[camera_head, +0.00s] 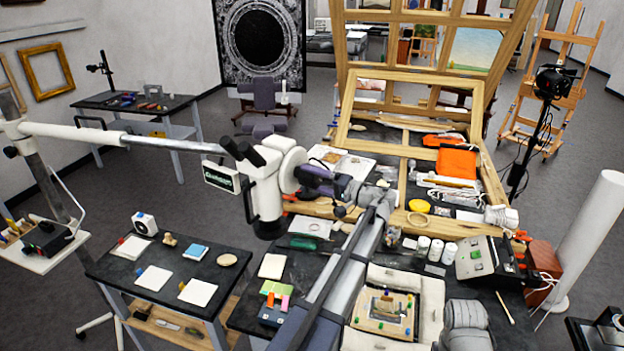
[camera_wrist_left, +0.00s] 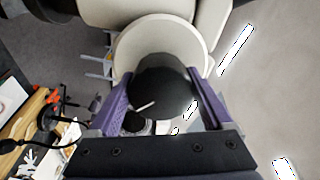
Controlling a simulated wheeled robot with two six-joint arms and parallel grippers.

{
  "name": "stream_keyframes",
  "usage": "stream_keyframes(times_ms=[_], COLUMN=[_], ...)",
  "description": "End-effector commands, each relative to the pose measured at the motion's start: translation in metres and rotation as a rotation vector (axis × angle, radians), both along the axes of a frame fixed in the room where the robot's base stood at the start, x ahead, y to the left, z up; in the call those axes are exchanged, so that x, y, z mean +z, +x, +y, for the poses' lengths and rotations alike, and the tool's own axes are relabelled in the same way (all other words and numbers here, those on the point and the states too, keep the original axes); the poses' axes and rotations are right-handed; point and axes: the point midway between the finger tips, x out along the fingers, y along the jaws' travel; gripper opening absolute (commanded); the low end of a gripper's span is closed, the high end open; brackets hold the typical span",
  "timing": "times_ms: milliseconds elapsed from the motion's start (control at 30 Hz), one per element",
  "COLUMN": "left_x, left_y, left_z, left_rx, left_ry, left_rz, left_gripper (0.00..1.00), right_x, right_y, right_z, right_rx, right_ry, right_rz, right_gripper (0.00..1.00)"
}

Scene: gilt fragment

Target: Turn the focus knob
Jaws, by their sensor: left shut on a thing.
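The microscope (camera_head: 262,190) is cream-white with black eyepieces and hangs on a long horizontal boom arm (camera_head: 120,134). A round cream housing (camera_head: 292,168) is on its right side. My left gripper (camera_head: 304,178), with purple fingers, reaches this side from the right. In the left wrist view the black round focus knob (camera_wrist_left: 160,88) sits between the two purple fingers, in front of the cream housing (camera_wrist_left: 160,42). The gripper is shut on the knob. My right gripper does not show.
A side table (camera_head: 160,262) stands at lower left. A wooden frame (camera_head: 408,78) rises behind the bench.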

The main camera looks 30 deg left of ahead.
Motion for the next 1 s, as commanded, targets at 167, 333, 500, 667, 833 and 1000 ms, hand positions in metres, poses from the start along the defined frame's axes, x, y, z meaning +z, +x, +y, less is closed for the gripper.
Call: stream_keyframes(times_ms=[167,333,500,667,833,1000], left_x=[0.000,0.000,0.000,0.000,0.000,0.000], left_y=[0.000,0.000,0.000,0.000,0.000,0.000], left_z=[0.000,0.000,0.000,0.000,-0.001,-0.016], left_rx=[0.000,0.000,0.000,0.000,0.000,-0.002], left_ry=[0.000,0.000,0.000,0.000,0.000,0.000], left_rz=[0.014,0.015,0.014,0.013,0.013,0.013], left_gripper=[0.28,0.28,0.88,1.00,1.00,1.00], right_x=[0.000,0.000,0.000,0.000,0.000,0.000], right_y=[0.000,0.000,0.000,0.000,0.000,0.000], right_z=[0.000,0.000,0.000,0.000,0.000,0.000], right_rx=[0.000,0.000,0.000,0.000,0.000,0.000], right_ry=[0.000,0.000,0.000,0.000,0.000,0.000], right_rz=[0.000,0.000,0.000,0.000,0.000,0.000], right_gripper=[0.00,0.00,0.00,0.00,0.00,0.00])
